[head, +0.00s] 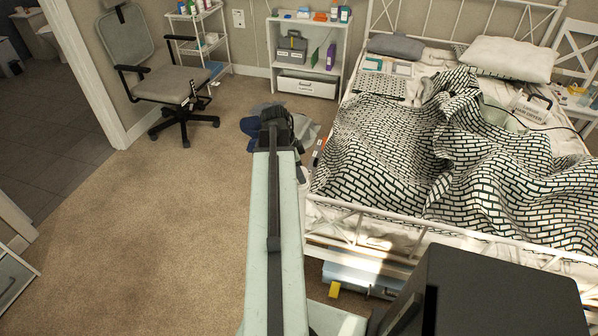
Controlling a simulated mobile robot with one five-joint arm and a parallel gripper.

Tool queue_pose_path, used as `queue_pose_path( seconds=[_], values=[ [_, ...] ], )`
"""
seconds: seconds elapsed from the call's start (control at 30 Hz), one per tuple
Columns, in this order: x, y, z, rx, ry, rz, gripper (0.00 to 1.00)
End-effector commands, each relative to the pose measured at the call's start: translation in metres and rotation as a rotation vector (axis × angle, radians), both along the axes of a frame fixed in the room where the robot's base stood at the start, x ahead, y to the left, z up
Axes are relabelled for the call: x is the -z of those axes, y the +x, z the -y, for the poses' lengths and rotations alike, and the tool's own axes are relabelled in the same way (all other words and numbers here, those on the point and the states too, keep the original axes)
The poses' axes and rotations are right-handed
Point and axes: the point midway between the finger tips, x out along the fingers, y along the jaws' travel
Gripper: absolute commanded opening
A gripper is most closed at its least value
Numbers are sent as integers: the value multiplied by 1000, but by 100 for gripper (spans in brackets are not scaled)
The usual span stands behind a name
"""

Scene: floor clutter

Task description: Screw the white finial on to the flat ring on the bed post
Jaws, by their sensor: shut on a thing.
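My arm reaches forward from the bottom of the head view. My gripper (277,118) is the dark end piece, beside the near left corner of the bed and above the floor. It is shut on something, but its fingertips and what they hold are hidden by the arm. I cannot make out the white finial. The white metal bed frame (372,238) stands at the right. Its near left post (306,185) is partly covered by my arm, and I cannot make out a flat ring on it.
Dark blue and grey cloth (252,128) lies on the floor around my gripper. A blue case (350,280) sits under the bed's foot rail. A patterned blanket (450,165) covers the bed. An office chair (165,80) stands far left. The carpet (170,220) at left is clear.

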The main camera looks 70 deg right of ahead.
Motion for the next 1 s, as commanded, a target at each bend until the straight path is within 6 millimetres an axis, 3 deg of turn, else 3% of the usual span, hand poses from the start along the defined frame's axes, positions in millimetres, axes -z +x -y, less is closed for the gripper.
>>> queue_pose_path(
  seconds=[0.13,0.17,0.23,0.27,0.67,1.0],
  values=[
    [5,0,0,0,0,0,0],
    [5,0,0,0,0,0,49],
    [4,0,0,0,0,0,68],
    [4,0,0,0,0,0,71],
    [-2,1,-1,0,0,0,71],
    [-57,13,-9,0,0,0,71]
  ],
)
